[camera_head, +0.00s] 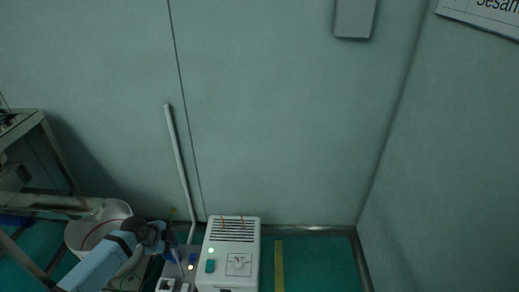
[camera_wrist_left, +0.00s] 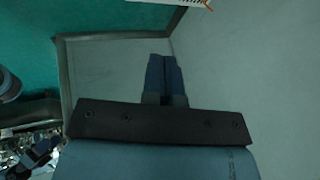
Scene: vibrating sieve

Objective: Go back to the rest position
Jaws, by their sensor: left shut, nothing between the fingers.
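My left arm comes in from the lower left of the head view, light blue with a dark wrist. My left gripper (camera_head: 178,260) is small and dim there, just left of the white control box (camera_head: 232,236). I cannot tell from this view whether it touches anything. In the left wrist view the two dark blue fingers of the left gripper (camera_wrist_left: 165,62) lie side by side, shut, with nothing between them.
A white bucket (camera_head: 80,232) stands behind my left arm. A metal frame (camera_head: 50,150) is at the far left. A pale pipe (camera_head: 178,150) runs up the wall behind. Green floor (camera_head: 310,262) with a yellow stripe lies clear right of the control box.

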